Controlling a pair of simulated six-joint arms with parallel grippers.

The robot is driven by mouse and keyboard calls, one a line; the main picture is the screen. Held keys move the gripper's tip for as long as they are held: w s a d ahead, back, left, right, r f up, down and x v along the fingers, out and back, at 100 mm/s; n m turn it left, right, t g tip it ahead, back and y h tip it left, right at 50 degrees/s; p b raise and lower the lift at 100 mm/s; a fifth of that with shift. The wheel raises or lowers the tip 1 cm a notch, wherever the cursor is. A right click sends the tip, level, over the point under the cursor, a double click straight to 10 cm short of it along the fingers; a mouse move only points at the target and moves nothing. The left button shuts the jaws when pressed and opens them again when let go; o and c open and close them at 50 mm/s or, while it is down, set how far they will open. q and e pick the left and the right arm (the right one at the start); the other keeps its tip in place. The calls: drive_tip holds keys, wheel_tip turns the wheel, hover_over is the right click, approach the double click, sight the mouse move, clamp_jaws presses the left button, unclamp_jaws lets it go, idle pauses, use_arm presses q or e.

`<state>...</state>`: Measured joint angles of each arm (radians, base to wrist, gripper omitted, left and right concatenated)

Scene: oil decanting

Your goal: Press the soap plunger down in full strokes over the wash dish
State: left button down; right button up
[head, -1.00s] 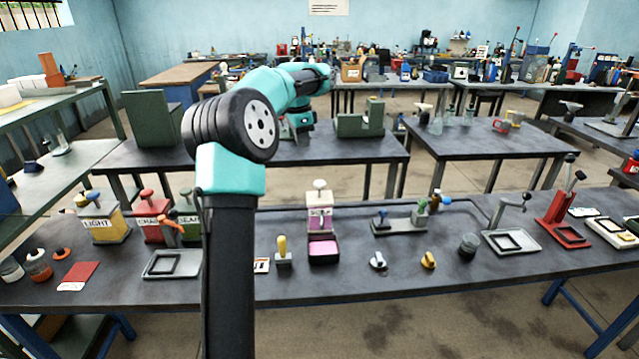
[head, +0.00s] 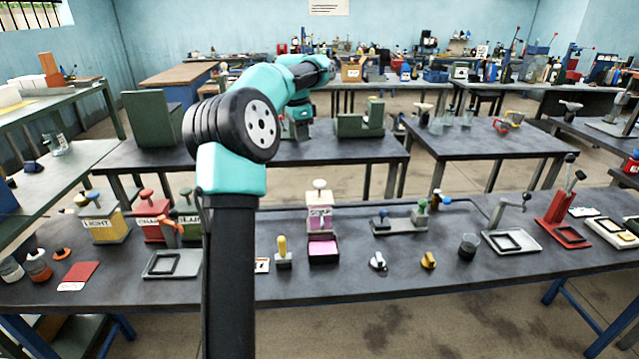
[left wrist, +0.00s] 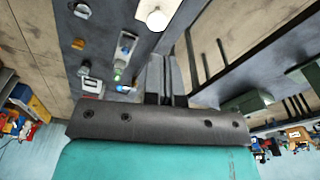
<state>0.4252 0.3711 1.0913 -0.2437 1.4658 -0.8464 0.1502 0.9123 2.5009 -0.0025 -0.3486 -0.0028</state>
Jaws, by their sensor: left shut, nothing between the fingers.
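The soap dispenser (head: 319,217) is a pale pink and white box on the front bench. Its white round plunger (head: 319,184) stands up on a short stem. The wash dish (head: 323,258), a dark square tray with a pink inside, sits directly in front of it. My left gripper (head: 302,132) is beyond and above the dispenser, small and partly hidden by its wrist. In the left wrist view its fingers (left wrist: 166,75) are shut and empty. A white round top, likely the plunger, shows ahead of them in that view (left wrist: 155,15), apart from the fingers. My right gripper is not visible.
A yellow-handled stamp (head: 283,252) stands left of the dish, and a grey fixture (head: 400,219) lies to the right. Yellow, red and green labelled boxes stand at left, near a grey square-framed plate (head: 172,264).

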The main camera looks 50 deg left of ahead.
use_arm(q)
drive_tip(key=shift+f, duration=0.1)
idle(0.5)
approach(318, 182)
idle(0.3)
drive_tip(key=shift+f, duration=0.1)
drive_tip(key=shift+w+d+f, duration=0.1)
drive_tip(key=shift+w+f, duration=0.05)
drive_tip(key=shift+f, duration=1.55)
drive_tip(key=shift+w+d+f, duration=0.1)
drive_tip(key=shift+w+f, duration=0.05)
drive_tip(key=shift+f, duration=1.55)
drive_tip(key=shift+f, duration=0.1)
